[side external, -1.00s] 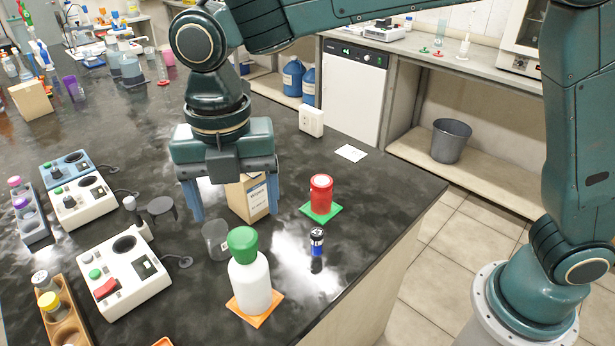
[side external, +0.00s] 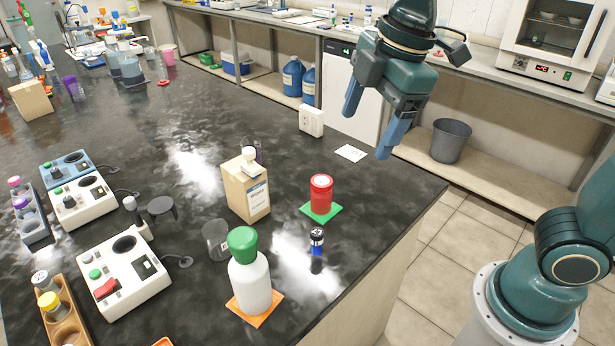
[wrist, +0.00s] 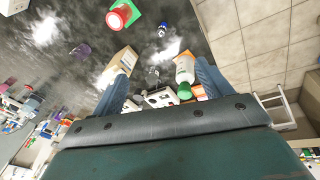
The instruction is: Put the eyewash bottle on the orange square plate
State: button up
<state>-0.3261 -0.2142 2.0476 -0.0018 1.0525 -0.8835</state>
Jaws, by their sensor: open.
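A white bottle with a green cap (side external: 250,275), which looks like the eyewash bottle, stands upright on an orange square plate (side external: 262,318). It also shows in the wrist view (wrist: 184,72), between my fingers in the picture but well away from them. My gripper (side external: 370,122) is open and empty, raised high near the bench's right edge, far behind and to the right of the bottle. Its fingers also show in the wrist view (wrist: 163,88). Nothing touches the bottle except the plate beneath it.
A red jar (side external: 321,194) stands on a green square (side external: 333,211). A small blue-and-black vial (side external: 317,243), a clear beaker (side external: 216,240) and a cardboard box (side external: 247,190) stand near the bottle. White instruments (side external: 122,275) are at the left. The bench edge lies right.

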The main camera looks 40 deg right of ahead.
jog(key=s+d+f+m+t+h, duration=0.1)
jog(key=s+d+f+m+t, duration=0.1)
jog(key=s+d+m, duration=0.8)
jog(key=s+f+m, duration=0.1)
jog(key=m, duration=0.2)
jog(key=shift+s+f+m+t, duration=0.15)
jog(key=shift+s+m+t, duration=0.1)
jog(key=shift+m+t, duration=0.15)
